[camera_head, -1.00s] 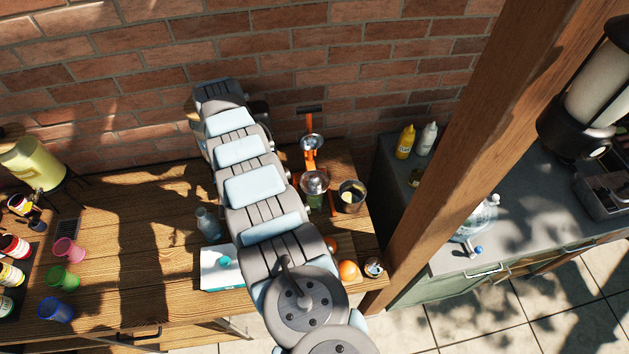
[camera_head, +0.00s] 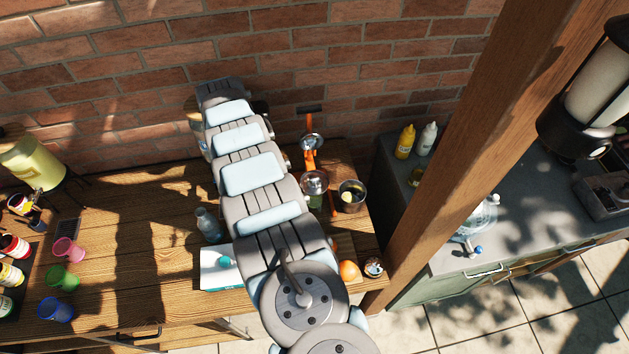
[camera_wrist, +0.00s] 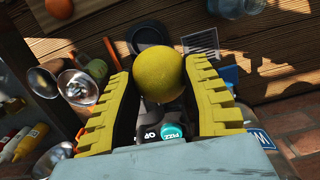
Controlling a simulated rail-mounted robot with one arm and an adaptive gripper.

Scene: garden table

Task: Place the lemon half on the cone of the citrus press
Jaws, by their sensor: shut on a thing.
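In the wrist view my gripper (camera_wrist: 159,66) has its two yellow-toothed fingers closed on a rounded yellow lemon half (camera_wrist: 157,76). The rounded side of the lemon half faces the camera and its cut side is hidden. The citrus press (camera_head: 314,182) stands on the wooden table in the head view, with an orange frame and two metal bowl parts. Its metal cup (camera_wrist: 77,87) also shows in the wrist view, left of the gripper and apart from the lemon half. I cannot make out the cone clearly. The arm hides my gripper in the head view.
A metal pot (camera_head: 351,196) stands right of the press. An orange (camera_head: 348,270) and a small jar (camera_head: 373,267) are near the table's front edge. A white-and-teal box (camera_head: 219,268) and a bottle (camera_head: 208,224) stand left of the arm.

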